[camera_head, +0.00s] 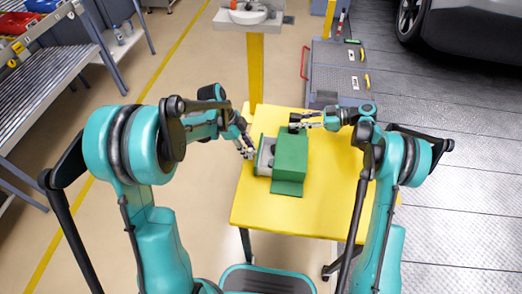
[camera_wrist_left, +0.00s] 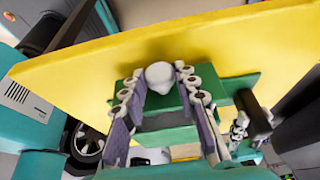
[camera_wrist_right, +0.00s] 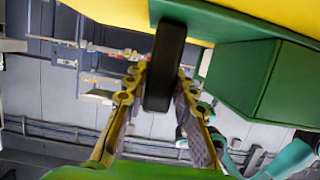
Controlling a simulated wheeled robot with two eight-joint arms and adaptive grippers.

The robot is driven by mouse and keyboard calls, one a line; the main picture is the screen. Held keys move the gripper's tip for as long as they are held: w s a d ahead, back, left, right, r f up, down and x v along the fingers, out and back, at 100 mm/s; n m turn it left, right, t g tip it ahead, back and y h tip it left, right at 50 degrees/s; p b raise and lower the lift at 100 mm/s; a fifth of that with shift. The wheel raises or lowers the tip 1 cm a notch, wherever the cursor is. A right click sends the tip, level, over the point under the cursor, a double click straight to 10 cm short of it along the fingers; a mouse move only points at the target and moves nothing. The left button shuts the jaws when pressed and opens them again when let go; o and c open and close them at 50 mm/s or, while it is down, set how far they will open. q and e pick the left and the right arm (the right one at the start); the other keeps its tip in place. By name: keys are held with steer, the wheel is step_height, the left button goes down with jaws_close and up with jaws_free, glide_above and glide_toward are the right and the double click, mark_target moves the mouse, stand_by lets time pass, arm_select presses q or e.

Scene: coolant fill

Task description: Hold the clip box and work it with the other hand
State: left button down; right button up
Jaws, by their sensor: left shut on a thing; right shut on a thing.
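The clip box (camera_head: 290,152) is a green block on a green base plate, lying on the yellow table, with a grey part at its left side. In the left wrist view, a white rounded knob (camera_wrist_left: 160,76) stands out in front of the green box. My left gripper (camera_head: 247,151) is shut on this knob at the box's left side. My right gripper (camera_head: 296,124) is at the box's far edge. It is shut on a black bar-like handle (camera_wrist_right: 165,66), with the green block (camera_wrist_right: 262,78) beside it. The box's underside is hidden.
The yellow table (camera_head: 330,200) is clear to the right and in front of the box. A yellow post with a white basin (camera_head: 247,17) stands behind it. Metal racks with bins (camera_head: 45,70) are at the left. A grey platform (camera_head: 337,72) and a car are at the back right.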

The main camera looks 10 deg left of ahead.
arm_select(q)
steer(key=shift+a, duration=1.15)
steer(key=c, duration=1.2)
jaws_free()
steer(key=shift+o, duration=0.2)
steer(key=v, duration=1.2)
